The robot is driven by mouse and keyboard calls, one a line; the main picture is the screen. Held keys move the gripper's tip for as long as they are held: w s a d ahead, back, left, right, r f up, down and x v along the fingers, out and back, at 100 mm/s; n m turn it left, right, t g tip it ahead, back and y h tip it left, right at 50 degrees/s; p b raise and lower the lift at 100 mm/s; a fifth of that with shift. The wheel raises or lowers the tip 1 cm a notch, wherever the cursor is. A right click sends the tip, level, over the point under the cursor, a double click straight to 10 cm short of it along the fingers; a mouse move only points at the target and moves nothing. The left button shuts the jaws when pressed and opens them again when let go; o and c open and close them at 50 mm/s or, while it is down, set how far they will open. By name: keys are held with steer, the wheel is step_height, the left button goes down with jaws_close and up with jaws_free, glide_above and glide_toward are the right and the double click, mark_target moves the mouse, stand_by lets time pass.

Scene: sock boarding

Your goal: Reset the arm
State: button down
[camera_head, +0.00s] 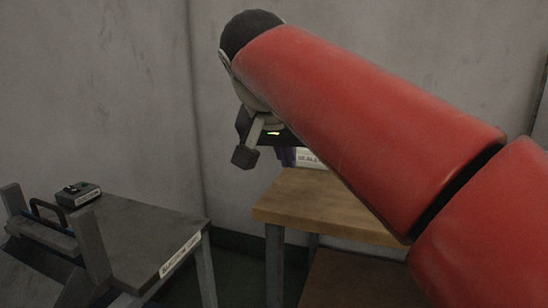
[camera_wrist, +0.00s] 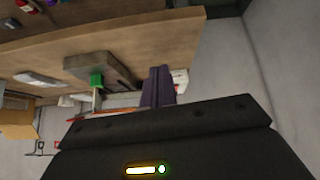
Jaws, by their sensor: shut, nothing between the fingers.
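My gripper (camera_head: 287,161) is partly hidden behind my red arm in the head view. Its dark body with a small yellow light shows, and its purplish fingers hang in front of a white labelled item on the wooden table. In the wrist view the two fingers (camera_wrist: 158,72) are together, with nothing held between them. My arm stretches across the upper right of the head view.
The wooden table (camera_head: 275,212) is partly hidden by my arm. The wrist view shows a grey device with a green block (camera_wrist: 97,80).

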steer(key=s+d+f+n, duration=0.1)
steer(key=s+d+f, duration=0.3)
steer(key=f, duration=0.5)
steer(key=s+d+f+n+g+y, duration=0.1)
steer(key=s+d+f, duration=0.3)
steer(key=s+f, duration=0.3)
steer(key=s+d+f+y, duration=0.1)
steer(key=s+d+f, duration=0.4)
steer(key=f, duration=0.5)
steer(key=shift+s+f+n, duration=0.3)
steer(key=shift+s+n, duration=0.1)
steer(key=shift+s, duration=0.45)
steer(key=shift+d, duration=0.1)
